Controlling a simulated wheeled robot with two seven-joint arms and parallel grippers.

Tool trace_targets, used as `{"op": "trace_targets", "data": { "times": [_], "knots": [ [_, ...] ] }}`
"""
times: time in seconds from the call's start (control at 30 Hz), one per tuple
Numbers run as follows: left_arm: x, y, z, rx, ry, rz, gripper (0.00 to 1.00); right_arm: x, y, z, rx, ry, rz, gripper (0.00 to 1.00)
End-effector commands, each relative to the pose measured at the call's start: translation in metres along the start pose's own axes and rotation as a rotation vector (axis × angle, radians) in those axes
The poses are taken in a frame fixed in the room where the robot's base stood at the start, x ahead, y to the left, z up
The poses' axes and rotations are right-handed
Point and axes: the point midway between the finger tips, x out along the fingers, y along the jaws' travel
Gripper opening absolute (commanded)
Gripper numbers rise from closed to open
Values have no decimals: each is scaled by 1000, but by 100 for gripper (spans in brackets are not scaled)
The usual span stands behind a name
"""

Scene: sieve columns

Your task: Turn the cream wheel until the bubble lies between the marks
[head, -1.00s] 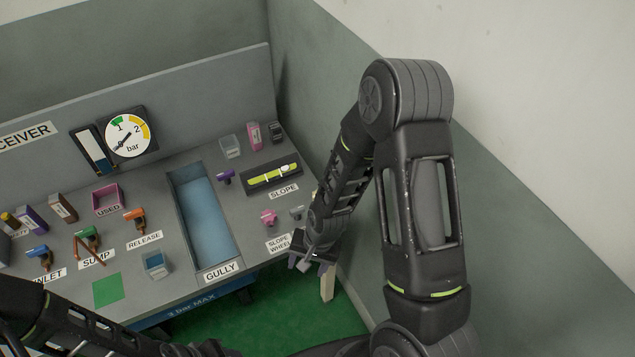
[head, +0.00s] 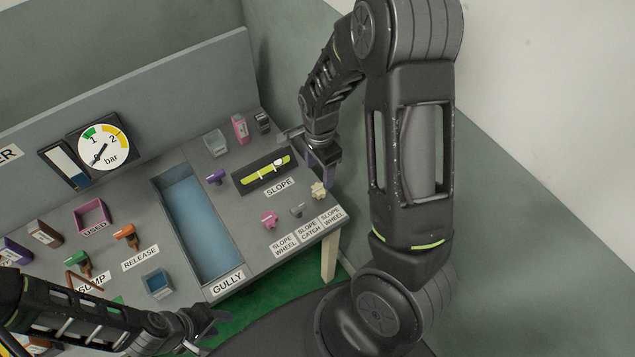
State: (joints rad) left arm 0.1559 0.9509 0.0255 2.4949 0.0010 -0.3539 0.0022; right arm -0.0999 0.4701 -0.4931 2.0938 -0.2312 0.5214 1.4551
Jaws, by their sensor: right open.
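The cream wheel (head: 318,190) stands at the right end of the bench, beside the pink wheel (head: 269,219) and a grey catch (head: 297,209). The slope level (head: 262,172) is a yellow-green vial in a dark frame. Its pale bubble (head: 278,162) lies toward the vial's right end; the marks are too small to make out. My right gripper (head: 329,174) is open, fingers down, just above and behind the cream wheel, with no contact visible. My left gripper (head: 212,326) is low in front of the bench, apart from all wheels; its jaws are unclear.
The blue gully (head: 197,225) is sunk left of the level.

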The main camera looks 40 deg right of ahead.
Motion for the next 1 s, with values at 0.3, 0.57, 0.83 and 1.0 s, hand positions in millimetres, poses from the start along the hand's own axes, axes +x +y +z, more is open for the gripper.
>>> {"op": "trace_targets", "data": {
  "times": [0.3,0.57,0.83,1.0],
  "knots": [
    [0,0,0,0,1,0,37,31,1,0,-1,0,4,60],
    [-2,1,0,0,0,0,37,68,0,0,-2,0,2,60],
    [-2,1,0,0,0,-1,37,78,0,0,-2,0,-1,60],
    [-2,1,0,0,0,-1,37,78,0,0,-2,0,-1,56]
  ]
}}
